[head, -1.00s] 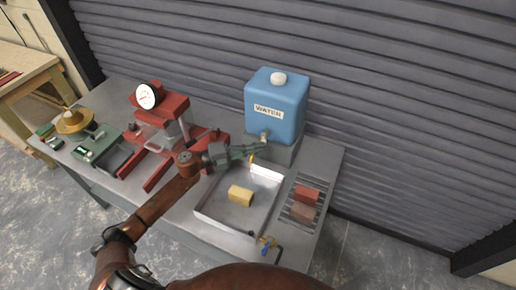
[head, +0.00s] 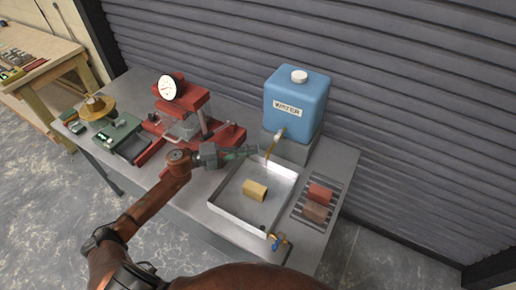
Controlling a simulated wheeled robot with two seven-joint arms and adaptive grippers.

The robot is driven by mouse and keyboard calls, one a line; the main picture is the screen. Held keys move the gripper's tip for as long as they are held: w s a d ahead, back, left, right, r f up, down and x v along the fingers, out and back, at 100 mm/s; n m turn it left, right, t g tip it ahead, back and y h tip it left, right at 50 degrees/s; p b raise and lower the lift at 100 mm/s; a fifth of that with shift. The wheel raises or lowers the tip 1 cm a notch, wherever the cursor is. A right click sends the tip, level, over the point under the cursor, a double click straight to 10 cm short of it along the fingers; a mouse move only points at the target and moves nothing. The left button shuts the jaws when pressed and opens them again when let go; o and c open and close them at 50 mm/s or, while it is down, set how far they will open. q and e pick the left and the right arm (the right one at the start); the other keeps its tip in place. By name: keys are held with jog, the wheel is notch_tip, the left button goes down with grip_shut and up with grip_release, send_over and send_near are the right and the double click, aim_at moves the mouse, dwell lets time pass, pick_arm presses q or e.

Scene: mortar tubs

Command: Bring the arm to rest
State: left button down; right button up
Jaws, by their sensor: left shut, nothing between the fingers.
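My left gripper (head: 255,149) is shut and empty. It hangs over the back left part of the metal tray, left of the brass tap (head: 280,134) and apart from it. My left arm (head: 150,205) reaches in from the lower left, bent at the elbow. The blue water tank (head: 297,105) stands on a grey block at the back. A thin amber piece runs down from the tap toward the tray; I cannot tell whether it is spout or liquid. My right gripper is out of view.
The shallow tray (head: 226,204) holds a yellow block (head: 256,190). Red bricks (head: 319,194) lie on a rack to its right. A red press with a dial (head: 171,88) stands left of my gripper. A blue-handled valve (head: 278,241) is at the tray's front.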

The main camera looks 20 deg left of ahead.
pick_arm(q)
jog(key=shift+s+a, duration=0.25)
jog(key=shift+s, duration=0.05)
dwell(0.4)
